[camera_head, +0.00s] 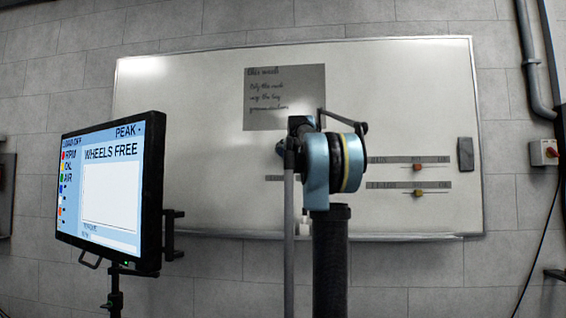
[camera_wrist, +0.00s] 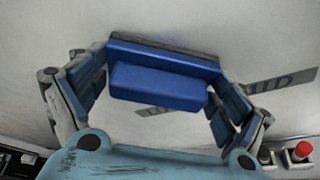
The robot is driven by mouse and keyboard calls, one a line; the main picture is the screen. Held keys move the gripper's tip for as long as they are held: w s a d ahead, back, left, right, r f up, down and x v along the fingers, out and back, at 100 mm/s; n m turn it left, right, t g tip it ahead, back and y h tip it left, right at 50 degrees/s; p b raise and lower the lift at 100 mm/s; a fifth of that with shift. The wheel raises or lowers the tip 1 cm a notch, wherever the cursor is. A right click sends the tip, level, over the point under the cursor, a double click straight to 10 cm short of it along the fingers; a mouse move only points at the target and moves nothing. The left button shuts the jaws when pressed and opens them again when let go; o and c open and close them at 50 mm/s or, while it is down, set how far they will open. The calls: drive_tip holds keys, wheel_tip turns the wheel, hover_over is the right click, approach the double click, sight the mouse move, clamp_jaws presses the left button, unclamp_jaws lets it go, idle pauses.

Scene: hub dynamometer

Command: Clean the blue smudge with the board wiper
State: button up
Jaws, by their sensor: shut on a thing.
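The board wiper (camera_wrist: 160,82), a blue block with a raised blue grip and a dark pad along its far edge, is between the fingers of my gripper (camera_wrist: 158,94) in the wrist view. My gripper is shut on it. The pad faces the whiteboard (camera_wrist: 240,50); I cannot tell whether it touches. In the head view the whiteboard (camera_head: 200,190) hangs on the wall, and my arm hides the gripper and wiper. No blue smudge is clearly visible in either view; it may be behind my arm or the wiper.
A monitor (camera_head: 112,190) on a stand is at the left, in front of the board. A grey note sheet (camera_head: 285,97), printed strips with small coloured pieces (camera_head: 417,168) and a dark block (camera_head: 465,153) are on the board. A red button (camera_wrist: 303,149) is low right in the wrist view.

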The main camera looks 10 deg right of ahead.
sight(274, 160)
drive_tip(key=shift+s+d, duration=0.35)
drive_tip(key=shift+d, duration=0.6)
drive_tip(key=shift+s+d, duration=0.3)
drive_tip(key=shift+d, duration=0.6)
drive_tip(key=shift+w, duration=0.1)
drive_tip(key=shift+w+a, duration=0.2)
drive_tip(key=shift+a, duration=0.35)
drive_tip(key=shift+w+a, duration=0.2)
drive_tip(key=shift+a, duration=0.35)
drive_tip(key=shift+w+a, duration=0.25)
drive_tip(key=shift+a, duration=0.3)
drive_tip(key=c, duration=0.3)
drive_tip(key=shift+w+a, duration=0.3)
drive_tip(key=shift+a, duration=0.8)
drive_tip(key=shift+w+a, duration=0.35)
drive_tip(key=shift+a, duration=0.8)
drive_tip(key=shift+w+a, duration=0.3)
drive_tip(key=shift+a, duration=0.8)
drive_tip(key=shift+s, duration=0.1)
drive_tip(key=shift+s+a, duration=0.3)
drive_tip(key=shift+s, duration=0.65)
drive_tip(key=shift+s+a, duration=0.3)
drive_tip(key=shift+s, duration=0.6)
drive_tip(key=shift+s+a, duration=0.3)
drive_tip(key=shift+s, duration=0.65)
drive_tip(key=shift+s+a, duration=0.25)
drive_tip(key=shift+s, duration=0.45)
drive_tip(key=shift+s+a, duration=0.2)
drive_tip(key=shift+s, duration=0.5)
